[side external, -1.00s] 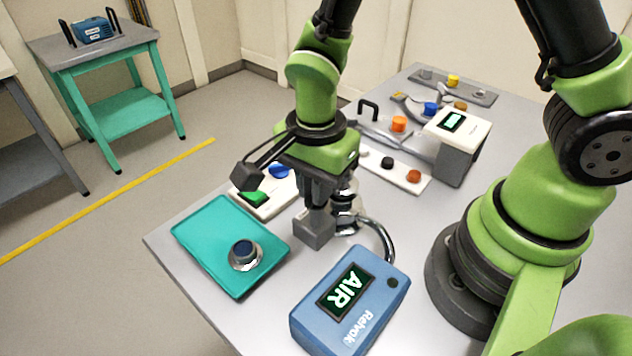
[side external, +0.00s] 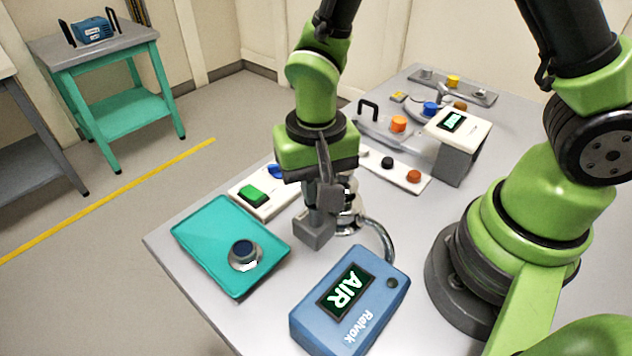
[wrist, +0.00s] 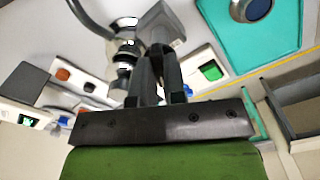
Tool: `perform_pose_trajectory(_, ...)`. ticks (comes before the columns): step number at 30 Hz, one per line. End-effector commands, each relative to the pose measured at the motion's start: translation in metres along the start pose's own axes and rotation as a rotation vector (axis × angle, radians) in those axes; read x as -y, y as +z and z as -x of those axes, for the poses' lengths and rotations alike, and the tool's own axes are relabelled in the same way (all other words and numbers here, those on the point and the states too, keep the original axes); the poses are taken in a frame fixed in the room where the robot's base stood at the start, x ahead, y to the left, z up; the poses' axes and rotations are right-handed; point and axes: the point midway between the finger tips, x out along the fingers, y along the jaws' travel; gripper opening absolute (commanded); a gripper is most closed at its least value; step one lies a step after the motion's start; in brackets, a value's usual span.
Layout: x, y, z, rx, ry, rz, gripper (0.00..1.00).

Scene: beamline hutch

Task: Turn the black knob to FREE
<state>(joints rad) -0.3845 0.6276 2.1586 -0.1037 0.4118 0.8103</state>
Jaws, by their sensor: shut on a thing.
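My gripper (side external: 324,212) points down over a grey block (side external: 314,236) and chrome fitting (side external: 348,222) near the table's middle. Its jaws are shut around a knob on this fitting, mostly hidden by the fingers. In the wrist view the two fingers (wrist: 161,62) are close together beside the chrome fitting (wrist: 127,55) and grey block (wrist: 163,22). A curved chrome pipe (side external: 380,237) runs from the fitting towards a blue box (side external: 382,312). The box's display (side external: 345,291) reads AIR. No FREE marking is legible.
A teal tray (side external: 205,235) with a dark blue round button (side external: 243,250) lies left. A white panel with a green button (side external: 253,196) is behind it. A white strip (side external: 400,172) with black and orange buttons and a grey-white display box (side external: 456,140) stand right of the gripper.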

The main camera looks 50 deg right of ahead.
Motion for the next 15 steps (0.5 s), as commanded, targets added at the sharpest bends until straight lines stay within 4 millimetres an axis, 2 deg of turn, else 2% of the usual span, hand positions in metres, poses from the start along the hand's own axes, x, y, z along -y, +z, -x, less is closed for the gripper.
perform_pose_trajectory(6,-0.0002,-0.0008,0.0008,-0.002,-0.001,0.183,0.0)
perform_pose_trajectory(15,-0.0001,-0.0009,0.0008,-0.002,-0.001,0.363,0.0)
